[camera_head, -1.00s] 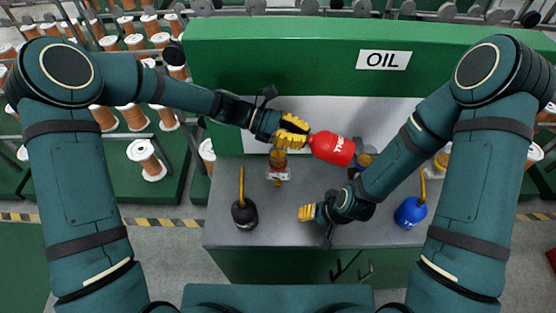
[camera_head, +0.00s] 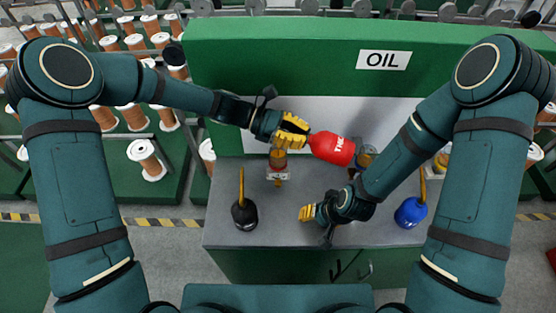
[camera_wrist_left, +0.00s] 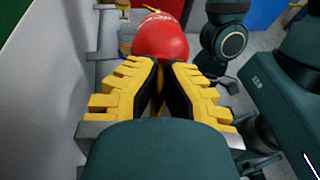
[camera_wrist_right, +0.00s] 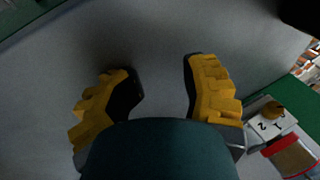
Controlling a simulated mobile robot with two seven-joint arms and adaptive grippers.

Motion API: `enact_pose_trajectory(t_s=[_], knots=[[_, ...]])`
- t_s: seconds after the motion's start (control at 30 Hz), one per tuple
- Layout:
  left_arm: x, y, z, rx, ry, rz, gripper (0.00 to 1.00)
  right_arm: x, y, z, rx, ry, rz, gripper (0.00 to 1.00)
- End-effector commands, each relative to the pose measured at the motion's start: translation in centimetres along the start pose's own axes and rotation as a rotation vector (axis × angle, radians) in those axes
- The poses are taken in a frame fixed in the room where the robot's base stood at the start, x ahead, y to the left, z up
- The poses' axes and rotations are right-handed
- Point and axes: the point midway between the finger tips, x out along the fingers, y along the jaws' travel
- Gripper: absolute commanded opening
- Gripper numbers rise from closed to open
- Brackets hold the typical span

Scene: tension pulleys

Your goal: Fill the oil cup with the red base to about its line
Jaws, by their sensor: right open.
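A red oil can (camera_head: 332,148) is held tilted nearly on its side, its body to the right. My left gripper (camera_head: 292,131) is shut on its neck end, and the red body shows beyond the fingers in the left wrist view (camera_wrist_left: 160,40). An oil cup (camera_head: 279,160) with amber-brown content stands just below my left gripper, partly covered by it. A red band and white tag of this cup show in the right wrist view (camera_wrist_right: 292,158). The spout tip and the cup's line are not clear. My right gripper (camera_wrist_right: 160,85) is open and empty over the bench.
A black can (camera_head: 244,213) with a yellow spout stands front left on the grey bench (camera_head: 285,232). A blue can (camera_head: 411,212) stands right. Another oil cup (camera_head: 366,157) is partly behind my right arm, and one more (camera_head: 441,161) is farther right. A green OIL panel (camera_head: 300,50) rises behind.

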Motion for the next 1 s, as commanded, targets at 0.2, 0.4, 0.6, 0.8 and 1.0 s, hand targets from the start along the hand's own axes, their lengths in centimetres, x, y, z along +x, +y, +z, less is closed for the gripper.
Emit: enact_pose_trajectory(t_s=[0.2,0.4,0.6,0.8,1.0], knots=[[0.2,0.0,-0.2,0.001,0.011,-0.001,0.00,0.7,0.6,0.7,0.012,-0.022,0.009,0.47],[1.1,0.0,-0.4,0.003,0.146,-0.003,0.00,-1.2,-0.1,0.7,0.014,-0.030,0.011,0.47],[1.6,0.0,-1.1,0.001,0.240,0.001,0.00,-2.2,-0.5,0.7,0.013,-0.034,0.011,0.47],[1.7,0.0,-1.2,0.001,0.245,0.001,0.00,-2.2,-0.6,0.6,0.009,-0.030,0.008,0.47],[1.9,-0.1,-0.9,0.002,0.285,-0.001,0.00,-3.2,-1.1,0.4,0.007,-0.028,0.007,0.47]])
